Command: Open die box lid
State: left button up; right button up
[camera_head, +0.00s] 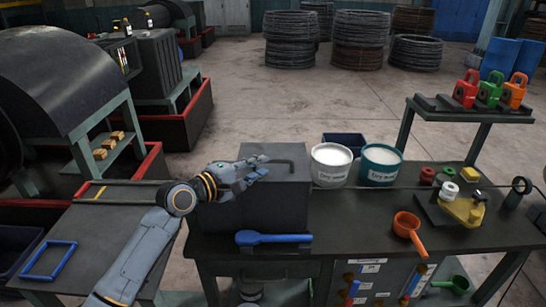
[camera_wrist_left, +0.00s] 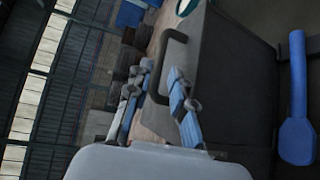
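The die box (camera_head: 275,205) is a dark grey box on the left part of the workbench. Its lid (camera_head: 285,150) looks closed, with a dark bar handle (camera_head: 283,165) on it. In the left wrist view the handle (camera_wrist_left: 165,62) shows just beyond the fingers, roughly in line with the gap between them. My left gripper (camera_head: 258,172) is at the box's upper left, close to the handle. In the left wrist view its fingers (camera_wrist_left: 155,100) are spread apart, with nothing clearly held between them. Contact with the handle cannot be told. My right gripper is out of view.
A blue spoon-like tool (camera_head: 273,238) lies in front of the box; it also shows in the left wrist view (camera_wrist_left: 298,110). A white bucket (camera_head: 330,175) and a teal-rimmed bucket (camera_head: 380,175) stand right of the box. An orange ladle (camera_head: 408,228) lies farther right.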

aim_at(271, 163)
pick_arm(q)
jog(key=x, duration=0.4)
jog(key=shift+w+r, duration=0.1)
jog(key=shift+w, duration=0.1)
jog(key=shift+w+d+p, duration=0.2)
jog(key=shift+d+p, duration=0.1)
jog(key=shift+w+d, duration=0.15)
jog(key=shift+w, duration=0.1)
jog(key=shift+f, duration=0.2)
grip_shut()
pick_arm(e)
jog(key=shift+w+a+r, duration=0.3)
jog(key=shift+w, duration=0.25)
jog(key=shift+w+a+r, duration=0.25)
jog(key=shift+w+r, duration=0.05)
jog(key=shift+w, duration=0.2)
